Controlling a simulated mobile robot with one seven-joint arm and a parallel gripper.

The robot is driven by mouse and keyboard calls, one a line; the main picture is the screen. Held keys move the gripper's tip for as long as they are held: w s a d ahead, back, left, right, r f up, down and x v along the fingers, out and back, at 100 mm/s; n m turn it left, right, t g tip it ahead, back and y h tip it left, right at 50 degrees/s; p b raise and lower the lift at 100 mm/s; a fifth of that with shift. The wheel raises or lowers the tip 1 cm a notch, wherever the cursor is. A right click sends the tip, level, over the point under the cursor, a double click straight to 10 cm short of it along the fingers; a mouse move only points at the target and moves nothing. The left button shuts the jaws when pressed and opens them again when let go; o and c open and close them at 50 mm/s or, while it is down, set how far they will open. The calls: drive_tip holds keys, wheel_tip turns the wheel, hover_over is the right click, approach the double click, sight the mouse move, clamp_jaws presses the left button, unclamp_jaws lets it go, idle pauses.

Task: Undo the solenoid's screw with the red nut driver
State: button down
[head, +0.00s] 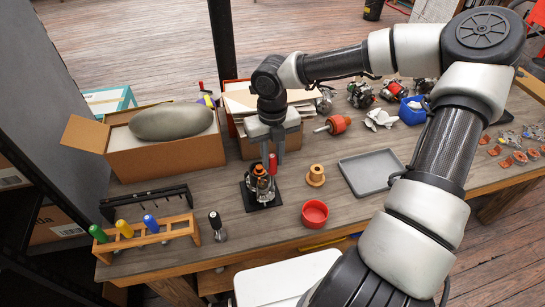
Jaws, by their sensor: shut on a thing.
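The red nut driver (273,160) is upright between the fingers of my gripper (275,152), which points down and is shut on it. Only a short length of its red handle shows. Directly below is a small dark and copper-coloured assembly (260,184), which appears to be the solenoid, on a black base plate (250,204). The driver's lower end overlaps the assembly in the head view. I cannot tell whether its tip touches the screw, and the screw itself is too small to make out.
A wooden rack (150,238) holds green, yellow and blue-handled drivers, with a black-handled tool (217,227) beside it. A brass-coloured spool (316,175), red cup (315,213) and grey tray (360,163) stand to the right. Open cardboard box (155,162) is behind left.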

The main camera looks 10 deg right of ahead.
drive_tip(key=m, duration=0.6)
drive_tip(key=shift+m, duration=0.4)
drive_tip(key=m, duration=0.4)
drive_tip(key=m+b, duration=0.1)
drive_tip(key=m, duration=0.4)
drive_tip(key=shift+w+f, duration=0.1)
drive_tip(key=m+b, duration=0.2)
drive_tip(key=m, duration=0.3)
drive_tip(key=m+b, duration=0.1)
drive_tip(key=m, duration=0.3)
drive_tip(key=shift+m, duration=0.4)
drive_tip(key=shift+m+b, duration=0.4)
drive_tip(key=shift+m, duration=0.5)
drive_tip(key=m+b, duration=0.1)
drive_tip(key=m, duration=0.2)
drive_tip(key=shift+f+b, duration=0.15)
drive_tip(key=shift+b, duration=0.25)
drive_tip(key=shift+a+m+b, duration=0.1)
drive_tip(key=shift+m+b, duration=0.4)
drive_tip(key=shift+m, duration=0.7)
drive_tip(key=m, duration=0.3)
drive_tip(key=shift+r+b, duration=0.2)
drive_tip(key=shift+b, duration=0.2)
drive_tip(key=m+b, duration=0.1)
drive_tip(key=m, duration=0.1)
drive_tip(key=shift+f+m, duration=0.1)
drive_tip(key=shift+m, duration=0.3)
drive_tip(key=m, duration=0.3)
